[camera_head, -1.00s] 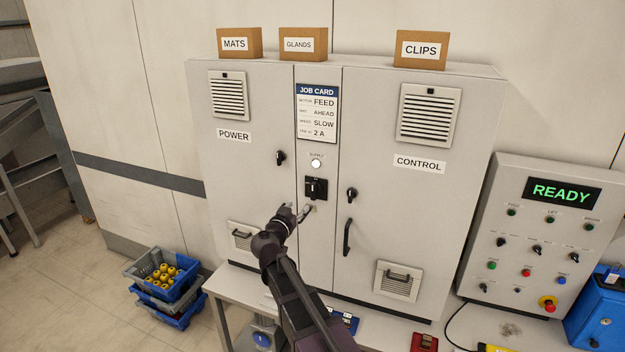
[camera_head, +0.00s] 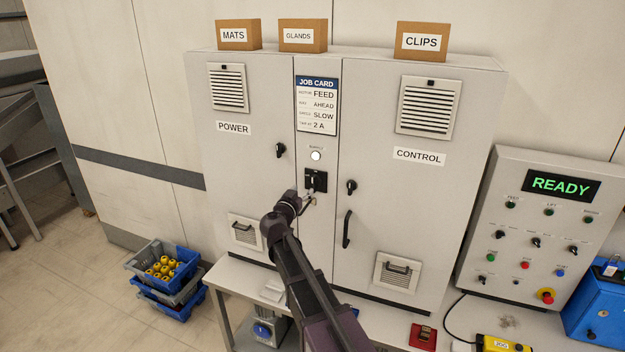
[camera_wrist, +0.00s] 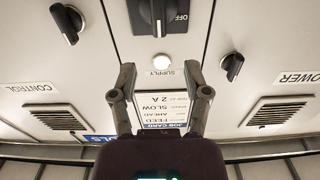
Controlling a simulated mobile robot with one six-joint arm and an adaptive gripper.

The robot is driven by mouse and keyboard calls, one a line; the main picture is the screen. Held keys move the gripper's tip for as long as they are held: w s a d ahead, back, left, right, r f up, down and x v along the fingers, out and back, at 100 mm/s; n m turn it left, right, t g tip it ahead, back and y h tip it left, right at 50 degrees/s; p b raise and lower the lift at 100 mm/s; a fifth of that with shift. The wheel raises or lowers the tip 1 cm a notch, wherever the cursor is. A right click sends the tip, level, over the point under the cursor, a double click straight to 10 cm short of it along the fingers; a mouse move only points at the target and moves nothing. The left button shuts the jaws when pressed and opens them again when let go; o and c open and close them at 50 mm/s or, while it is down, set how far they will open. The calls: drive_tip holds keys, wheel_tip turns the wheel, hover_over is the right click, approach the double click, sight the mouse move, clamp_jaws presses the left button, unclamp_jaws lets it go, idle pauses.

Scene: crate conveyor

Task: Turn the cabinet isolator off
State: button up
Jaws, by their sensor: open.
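The cabinet isolator (camera_head: 316,181) is a black rotary switch on the narrow middle panel, below the white supply lamp (camera_head: 316,155). In the wrist view, which is upside down, the isolator (camera_wrist: 152,14) is at the top edge, partly cut off. Its handle lies upright along the panel, and an OFF mark shows beside it. My gripper (camera_head: 307,197) is just below and in front of the isolator in the head view, hiding part of its lower edge. In the wrist view my gripper (camera_wrist: 160,70) has its two fingers apart with nothing between them. Contact with the isolator cannot be told.
Door knobs (camera_head: 280,150) (camera_head: 351,187) sit on either side of the isolator. A black door handle (camera_head: 347,229) is at lower right. The job card (camera_head: 317,106) hangs above. A control box (camera_head: 530,230) reading READY stands right; a bench (camera_head: 225,290) runs below.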

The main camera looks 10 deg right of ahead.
sight(312, 178)
drive_tip(key=x, duration=0.9)
drive_tip(key=shift+c, duration=0.2)
clamp_jaws()
